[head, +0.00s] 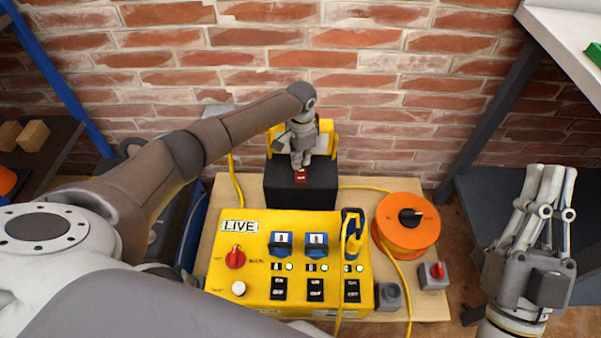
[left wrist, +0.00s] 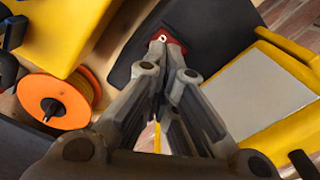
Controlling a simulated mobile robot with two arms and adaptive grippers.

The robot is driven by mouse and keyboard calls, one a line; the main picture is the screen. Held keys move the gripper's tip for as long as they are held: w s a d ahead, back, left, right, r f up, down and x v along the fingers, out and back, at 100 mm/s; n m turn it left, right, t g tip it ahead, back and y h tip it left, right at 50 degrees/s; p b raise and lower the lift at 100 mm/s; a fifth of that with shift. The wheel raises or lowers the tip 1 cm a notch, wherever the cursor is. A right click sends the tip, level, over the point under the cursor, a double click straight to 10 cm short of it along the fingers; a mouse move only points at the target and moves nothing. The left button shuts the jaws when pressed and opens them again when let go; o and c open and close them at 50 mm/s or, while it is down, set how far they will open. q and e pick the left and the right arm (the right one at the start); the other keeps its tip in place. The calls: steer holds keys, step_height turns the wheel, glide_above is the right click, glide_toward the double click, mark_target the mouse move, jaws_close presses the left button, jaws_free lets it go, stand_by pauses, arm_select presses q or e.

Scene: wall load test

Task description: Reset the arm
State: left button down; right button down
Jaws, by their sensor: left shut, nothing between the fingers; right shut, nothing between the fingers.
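My left gripper (head: 300,161) is shut and empty, pointing down just over a black box (head: 301,197) behind the yellow panel. A small red switch (head: 301,176) on that box sits right at the fingertips. In the left wrist view the shut fingertips (left wrist: 165,50) overlap the red switch (left wrist: 178,42); I cannot tell whether they touch it. My right gripper (head: 554,178) is shut and empty, fingers pointing up, at the far right, away from the panel.
A yellow control panel (head: 220,282) marked LIVE carries a red knob (head: 235,257), sockets and black switches. An orange cable reel (head: 405,240) and a grey box with a red knob (head: 434,275) stand right of it on the board. A brick wall (head: 400,80) closes off the back.

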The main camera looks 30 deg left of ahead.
arm_select(q)
steer(key=shift+r, duration=0.1)
arm_select(e)
steer(key=shift+w+f+g, duration=0.4)
steer(key=shift+w+f, duration=0.05)
steer(key=shift+f, duration=0.05)
